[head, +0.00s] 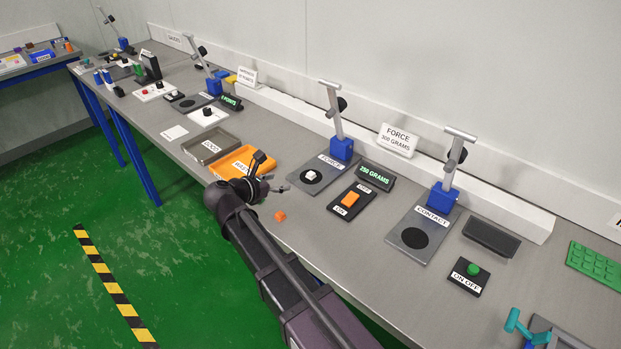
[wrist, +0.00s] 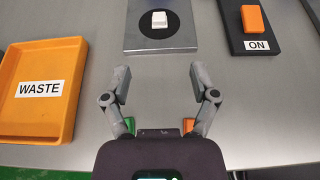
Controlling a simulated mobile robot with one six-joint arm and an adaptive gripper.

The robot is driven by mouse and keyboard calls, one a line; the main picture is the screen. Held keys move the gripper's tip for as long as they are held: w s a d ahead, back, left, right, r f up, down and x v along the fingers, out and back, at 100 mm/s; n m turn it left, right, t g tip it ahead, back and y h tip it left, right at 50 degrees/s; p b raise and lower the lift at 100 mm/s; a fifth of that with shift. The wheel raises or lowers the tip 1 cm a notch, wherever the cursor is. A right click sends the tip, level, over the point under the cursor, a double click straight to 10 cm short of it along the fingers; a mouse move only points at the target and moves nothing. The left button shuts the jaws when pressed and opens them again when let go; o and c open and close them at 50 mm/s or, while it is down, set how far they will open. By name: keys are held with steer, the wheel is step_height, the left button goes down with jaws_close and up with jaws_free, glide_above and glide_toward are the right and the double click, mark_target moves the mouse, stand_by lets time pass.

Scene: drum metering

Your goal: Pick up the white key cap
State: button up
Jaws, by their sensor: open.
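The white key cap (head: 311,175) sits on the black disc of the FORCE plate (head: 331,161). In the wrist view the white key cap (wrist: 159,20) stands near the top centre on its black disc (wrist: 160,33). My gripper (wrist: 158,75) is open and empty, its two fingers spread apart and pointing toward the plate. The key cap lies beyond the fingertips, roughly centred between them. In the head view my gripper (head: 277,184) is left of the FORCE plate, near the orange tray.
The orange WASTE tray (wrist: 68,95) is on the left, with a grey tray (head: 212,148) beyond it. A black switch box with an orange rocker (head: 350,199) is right of the plate. A blue-based stand (head: 340,148) rises behind it. A small orange piece (head: 280,216) lies near the front edge.

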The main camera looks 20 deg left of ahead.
stand_by(0.3)
steer(key=b, duration=0.3)
glide_toward(310, 174)
steer(key=shift+x, duration=2.05)
steer(key=shift+w, duration=0.1)
steer(key=shift+b+x, duration=1.25)
steer(key=shift+x, duration=1.25)
steer(key=c, duration=0.9)
steer(key=shift+r, duration=0.15)
